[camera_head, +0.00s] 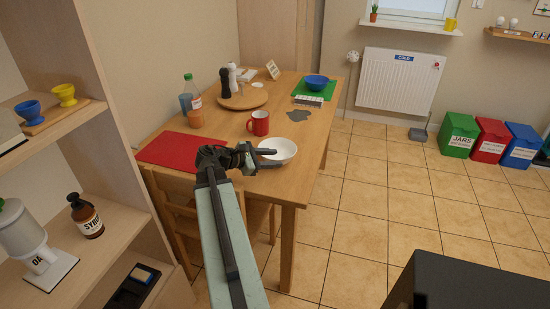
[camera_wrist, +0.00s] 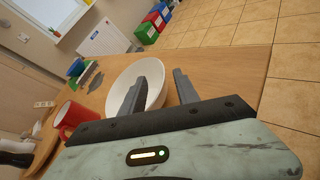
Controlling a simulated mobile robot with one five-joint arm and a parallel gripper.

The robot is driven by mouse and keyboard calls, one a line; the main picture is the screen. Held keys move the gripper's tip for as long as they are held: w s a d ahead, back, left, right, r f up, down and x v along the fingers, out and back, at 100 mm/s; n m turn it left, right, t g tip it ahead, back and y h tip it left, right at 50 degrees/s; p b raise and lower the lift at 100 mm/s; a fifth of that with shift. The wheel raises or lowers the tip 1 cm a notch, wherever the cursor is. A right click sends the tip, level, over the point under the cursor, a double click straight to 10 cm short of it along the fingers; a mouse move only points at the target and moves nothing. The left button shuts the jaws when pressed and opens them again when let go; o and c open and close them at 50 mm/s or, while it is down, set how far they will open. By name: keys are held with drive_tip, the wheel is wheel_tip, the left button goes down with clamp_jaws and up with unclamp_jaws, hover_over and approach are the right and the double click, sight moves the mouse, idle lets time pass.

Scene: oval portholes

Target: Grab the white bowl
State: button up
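The white bowl (camera_head: 285,148) stands upright near the right front edge of the wooden table (camera_head: 262,183). My gripper (camera_head: 268,157) is at the bowl's left side in the head view. In the wrist view the bowl (camera_wrist: 122,78) lies ahead of my gripper (camera_wrist: 160,80). The two fingers are spread apart with a gap between them. The left finger overlaps the inside of the bowl in the picture, and the right finger shows just outside its right rim. I cannot tell whether either finger touches the bowl.
A red mug (camera_head: 258,123) stands close behind the bowl. A red mat (camera_head: 180,149) lies to the left. A round board (camera_head: 243,100) with shakers, a bottle (camera_head: 191,92) and a blue bowl (camera_head: 316,82) are farther back. A shelf unit (camera_head: 97,120) stands at left.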

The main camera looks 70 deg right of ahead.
drive_tip(key=b+x, duration=0.1)
drive_tip(key=x, duration=0.4)
drive_tip(key=shift+s+b, duration=0.2)
drive_tip(key=shift+b, duration=0.2)
drive_tip(key=shift+a, duration=0.1)
clamp_jaws()
idle(0.9)
